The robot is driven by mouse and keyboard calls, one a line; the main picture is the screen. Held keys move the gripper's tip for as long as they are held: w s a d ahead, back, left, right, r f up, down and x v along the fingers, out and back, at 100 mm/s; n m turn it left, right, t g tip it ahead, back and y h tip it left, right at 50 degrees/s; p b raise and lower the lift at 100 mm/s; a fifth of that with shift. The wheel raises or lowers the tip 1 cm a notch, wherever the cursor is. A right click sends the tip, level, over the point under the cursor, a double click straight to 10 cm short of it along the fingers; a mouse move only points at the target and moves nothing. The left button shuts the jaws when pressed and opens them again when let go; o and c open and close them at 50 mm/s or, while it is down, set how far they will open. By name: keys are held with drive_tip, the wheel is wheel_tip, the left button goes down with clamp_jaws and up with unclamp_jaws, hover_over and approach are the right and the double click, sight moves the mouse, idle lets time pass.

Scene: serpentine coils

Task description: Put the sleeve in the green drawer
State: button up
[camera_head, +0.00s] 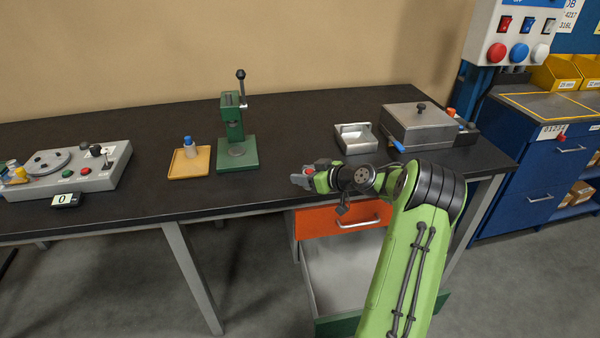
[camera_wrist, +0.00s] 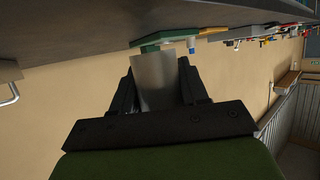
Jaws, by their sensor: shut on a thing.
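My gripper (camera_head: 301,180) is at the front edge of the bench, above the orange drawer. In the wrist view my gripper (camera_wrist: 157,88) is shut on a smooth grey sleeve (camera_wrist: 155,78), which sits between the two dark fingers. In the head view I cannot clearly tell the sleeve from the gripper. The green drawer (camera_head: 344,326) is pulled far out below the orange drawer. Its grey inside shows and looks empty where visible; my arm hides its right part.
The orange drawer (camera_head: 322,221) above it is shut, with a silver handle. On the black bench (camera_head: 292,118) stand a green press (camera_head: 236,140), a yellow tray (camera_head: 181,169), an open metal tray (camera_head: 354,139) and a lidded metal box (camera_head: 416,126). A blue cabinet (camera_head: 526,180) stands at right.

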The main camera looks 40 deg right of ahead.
drive_tip(key=shift+a, duration=0.15)
drive_tip(key=s+a+n+g+y+p, duration=0.2)
drive_tip(key=s+a+n+y+p, duration=0.2)
drive_tip(key=a, duration=1)
drive_tip(key=s+a+n+g+y+p, duration=0.3)
drive_tip(key=s+a+p, duration=0.3)
drive_tip(key=a, duration=0.8)
drive_tip(key=shift+s+f+n+y, duration=0.2)
drive_tip(key=shift+f+n+y, duration=0.05)
drive_tip(key=shift+n+y, duration=0.4)
